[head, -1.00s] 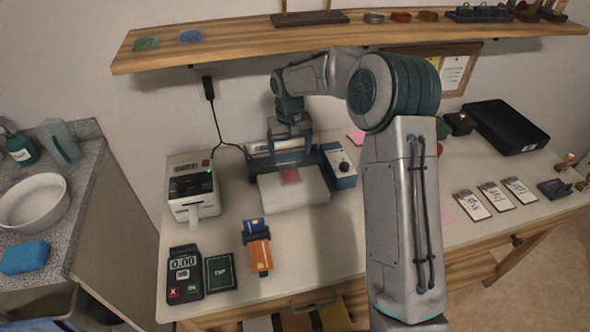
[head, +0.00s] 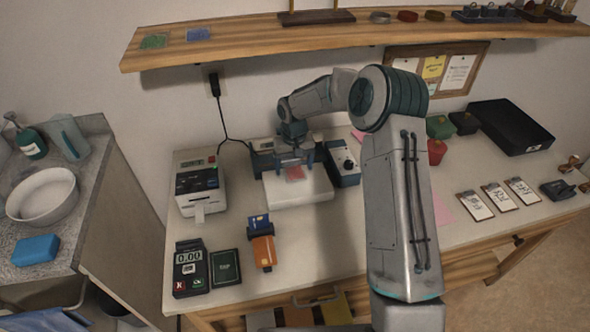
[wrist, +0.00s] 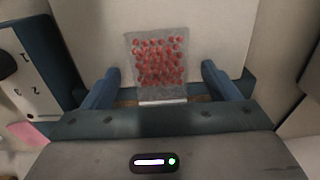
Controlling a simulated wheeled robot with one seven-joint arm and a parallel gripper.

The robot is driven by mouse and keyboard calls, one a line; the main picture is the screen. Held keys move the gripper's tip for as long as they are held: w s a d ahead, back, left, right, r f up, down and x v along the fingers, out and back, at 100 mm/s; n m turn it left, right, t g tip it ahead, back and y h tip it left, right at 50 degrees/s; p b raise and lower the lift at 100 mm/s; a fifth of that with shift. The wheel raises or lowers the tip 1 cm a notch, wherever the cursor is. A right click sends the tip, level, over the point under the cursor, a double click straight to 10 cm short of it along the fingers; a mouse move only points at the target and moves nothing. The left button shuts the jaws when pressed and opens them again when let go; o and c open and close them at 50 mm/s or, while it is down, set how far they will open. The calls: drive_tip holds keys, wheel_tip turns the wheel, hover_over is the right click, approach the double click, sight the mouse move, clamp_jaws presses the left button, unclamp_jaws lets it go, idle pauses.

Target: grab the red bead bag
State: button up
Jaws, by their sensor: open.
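The red bead bag (wrist: 160,62) is a small clear flat bag of red beads with a pale strip along one end. It lies on a white flat surface (head: 318,190), and it also shows as a red patch in the head view (head: 295,173). My gripper (wrist: 160,78) is open in the wrist view, with one blue finger on each side of the bag and gaps between fingers and bag. In the head view my gripper (head: 296,158) is over the back part of the bag. I cannot tell its exact height above the surface.
A blue-and-white control box (head: 344,162) stands right of the white surface. A label printer (head: 200,188) is on the left. A card terminal (head: 190,268) and an orange card holder (head: 262,250) are nearer the front. A wooden shelf (head: 230,45) runs above.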

drive_tip(key=c, duration=1.1)
drive_tip(key=shift+c, duration=0.2)
drive_tip(key=shift+r, duration=0.2)
